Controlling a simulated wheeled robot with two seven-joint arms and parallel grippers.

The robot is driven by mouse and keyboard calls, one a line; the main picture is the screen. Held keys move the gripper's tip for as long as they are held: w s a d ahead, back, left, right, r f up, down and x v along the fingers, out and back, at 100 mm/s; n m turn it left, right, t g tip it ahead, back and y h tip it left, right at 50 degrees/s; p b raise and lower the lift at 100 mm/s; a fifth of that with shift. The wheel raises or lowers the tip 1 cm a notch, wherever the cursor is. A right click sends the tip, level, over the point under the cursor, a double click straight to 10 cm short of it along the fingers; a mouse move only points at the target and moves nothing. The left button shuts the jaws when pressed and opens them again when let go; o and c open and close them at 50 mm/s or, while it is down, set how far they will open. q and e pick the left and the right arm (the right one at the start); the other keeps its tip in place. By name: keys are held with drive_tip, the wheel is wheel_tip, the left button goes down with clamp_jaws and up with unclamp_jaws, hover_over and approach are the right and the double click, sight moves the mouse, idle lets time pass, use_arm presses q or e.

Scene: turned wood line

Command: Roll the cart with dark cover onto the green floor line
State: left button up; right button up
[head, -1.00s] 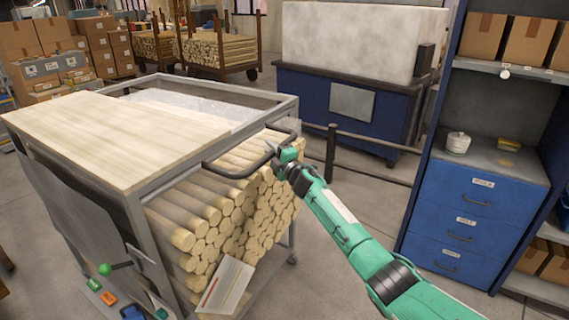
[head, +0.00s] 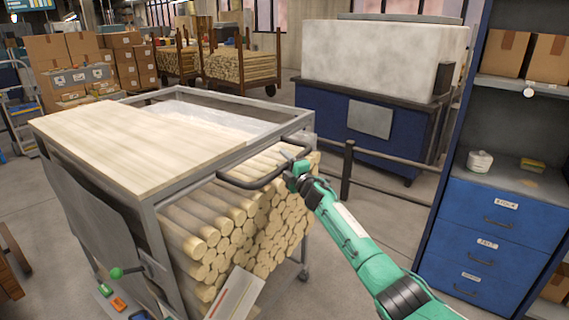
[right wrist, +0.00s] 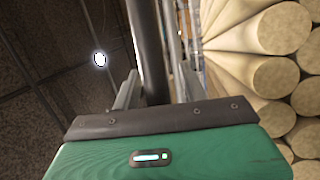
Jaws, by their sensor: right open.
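A grey-framed cart (head: 153,222) stands at the left, loaded with light wooden dowels (head: 240,235) and topped by a pale wood board (head: 130,145). A dark grey sheet (head: 92,215) hangs on its left side; I cannot tell if this is the dark cover. A black handle (head: 243,184) sticks out at its dowel end. My right gripper (head: 293,163) is at the handle's right part. In the right wrist view, the open fingers (right wrist: 158,92) stand either side of the dark handle bar (right wrist: 150,50). My left gripper and the green line are not in view.
A low dark rail with a post (head: 347,170) stands behind my right gripper. A blue cabinet with drawers (head: 490,225) is at the right, and a blue bench with a large pale block (head: 385,55) is behind. Boxes (head: 85,60) and dowel racks (head: 240,65) stand farther back.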

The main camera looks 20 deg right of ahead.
drive_tip(key=shift+d, duration=0.1)
drive_tip(key=shift+s+d, duration=0.25)
drive_tip(key=shift+s, duration=0.25)
drive_tip(key=v, duration=1.2)
drive_tip(key=shift+s+f, duration=0.2)
drive_tip(key=shift+s, duration=0.15)
drive_tip(key=shift+a, duration=0.15)
